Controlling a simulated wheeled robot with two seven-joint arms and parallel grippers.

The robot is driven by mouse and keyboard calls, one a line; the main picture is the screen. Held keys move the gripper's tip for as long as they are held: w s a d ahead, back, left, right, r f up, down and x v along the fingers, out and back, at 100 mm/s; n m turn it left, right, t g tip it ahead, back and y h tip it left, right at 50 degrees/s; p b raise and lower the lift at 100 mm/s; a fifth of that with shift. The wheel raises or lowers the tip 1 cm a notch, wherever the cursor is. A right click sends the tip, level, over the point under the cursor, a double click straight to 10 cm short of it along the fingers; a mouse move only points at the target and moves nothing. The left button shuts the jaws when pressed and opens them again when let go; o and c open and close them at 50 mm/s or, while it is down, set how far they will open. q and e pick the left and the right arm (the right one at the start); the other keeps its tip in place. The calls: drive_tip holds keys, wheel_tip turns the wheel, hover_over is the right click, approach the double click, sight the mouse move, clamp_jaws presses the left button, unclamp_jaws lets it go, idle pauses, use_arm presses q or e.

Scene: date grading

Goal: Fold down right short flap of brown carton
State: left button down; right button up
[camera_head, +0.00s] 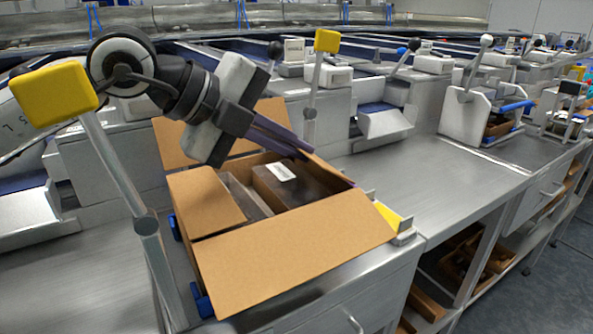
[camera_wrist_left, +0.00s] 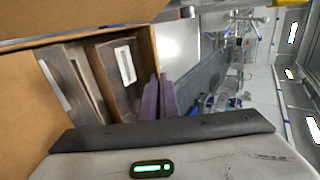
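The open brown carton (camera_head: 285,262) sits on the metal bench, with dark brown boxes (camera_head: 290,185) inside, one bearing a white label. Its left short flap (camera_head: 205,200) lies folded inward over the opening. The near long flap hangs outward, and the far long flap (camera_head: 180,145) stands out at the back. The right short flap (camera_head: 326,169) shows only as a narrow strip, partly hidden by my left gripper (camera_head: 306,154). The purple fingers (camera_wrist_left: 159,98) lie close together at the carton's right edge, with nothing visible between them. Contact with the flap is unclear. My right gripper is out of view.
A yellow-topped post (camera_head: 327,42) stands behind the carton, another (camera_head: 55,92) at the left front. A yellow wedge (camera_head: 391,216) sits by the carton's right corner. Blue clamps (camera_head: 203,303) are at its left side. The bench (camera_head: 430,190) to the right is clear.

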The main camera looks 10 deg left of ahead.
use_arm(q)
drive_tip(key=shift+a+f+h+b, duration=0.15)
drive_tip(key=shift+f+h+b, duration=0.15)
drive_tip(key=shift+f+b, duration=0.6)
drive_tip(key=shift+s+r+t+b, duration=0.1)
drive_tip(key=shift+r+t+b, duration=0.35)
drive_tip(key=shift+b, duration=0.3)
drive_tip(key=shift+r, duration=0.1)
drive_tip(key=c, duration=2)
unclamp_jaws()
drive_tip(key=p+v, duration=0.1)
drive_tip(key=v, duration=0.9)
drive_tip(key=shift+a, duration=0.3)
